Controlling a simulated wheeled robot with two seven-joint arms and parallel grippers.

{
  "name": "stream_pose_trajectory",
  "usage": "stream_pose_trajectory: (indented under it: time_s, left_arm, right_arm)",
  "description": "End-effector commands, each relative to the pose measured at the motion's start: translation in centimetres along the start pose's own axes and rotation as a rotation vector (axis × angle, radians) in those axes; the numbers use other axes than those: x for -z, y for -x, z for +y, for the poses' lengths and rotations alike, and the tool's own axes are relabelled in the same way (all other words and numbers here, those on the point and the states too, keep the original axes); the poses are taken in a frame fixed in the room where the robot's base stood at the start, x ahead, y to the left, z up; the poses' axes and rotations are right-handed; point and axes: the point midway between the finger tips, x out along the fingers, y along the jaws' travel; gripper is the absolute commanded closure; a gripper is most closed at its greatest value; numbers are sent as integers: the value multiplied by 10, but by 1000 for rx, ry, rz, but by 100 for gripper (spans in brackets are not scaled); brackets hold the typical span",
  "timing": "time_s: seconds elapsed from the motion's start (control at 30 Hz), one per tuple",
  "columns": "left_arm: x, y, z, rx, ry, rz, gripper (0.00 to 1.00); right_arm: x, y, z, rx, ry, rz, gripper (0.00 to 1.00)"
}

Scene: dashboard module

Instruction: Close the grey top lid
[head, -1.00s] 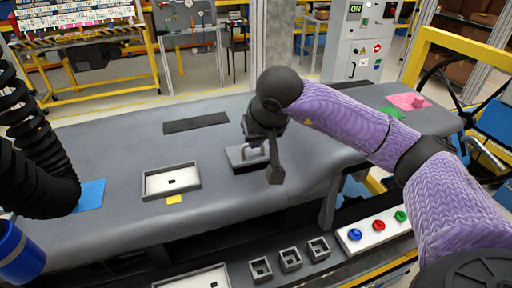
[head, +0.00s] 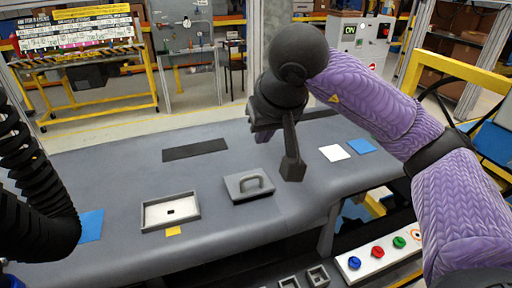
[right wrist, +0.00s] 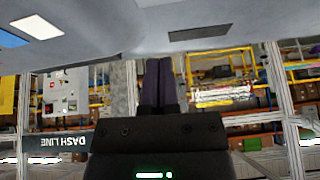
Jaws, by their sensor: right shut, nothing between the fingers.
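In the right wrist view the right gripper's two dark fingers (right wrist: 158,68) are together and empty. My left gripper is out of view.
An open light-rimmed tray (head: 146,218) sits left of the lid, with a yellow tag (head: 173,231) at its front. A dark strip (head: 195,150) lies behind. White (head: 334,152) and blue (head: 361,146) squares lie to the right. A button panel (head: 378,250) stands in front.

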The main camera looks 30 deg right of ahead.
Motion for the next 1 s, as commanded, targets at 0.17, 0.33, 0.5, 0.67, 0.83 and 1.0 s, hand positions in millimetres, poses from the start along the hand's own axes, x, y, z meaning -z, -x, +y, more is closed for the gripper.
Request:
stream_pose_trajectory:
  time_s: [0.17,0.33,0.5,0.67,0.83,1.0]
  left_arm:
    - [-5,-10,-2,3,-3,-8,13]
    - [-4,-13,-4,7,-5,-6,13]
    - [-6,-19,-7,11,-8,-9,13]
    - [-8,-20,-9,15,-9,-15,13]
    - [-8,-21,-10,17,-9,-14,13]
    - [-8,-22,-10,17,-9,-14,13]
  right_arm:
    - [9,17,-2,6,-1,-25,100]
    - [12,16,-2,3,6,-53,100]
    - [10,-16,-1,1,5,-56,100]
    - [8,-50,-2,2,5,-56,100]
    - [3,-84,-1,1,7,-55,100]
    - [-16,-99,-1,1,7,-53,100]
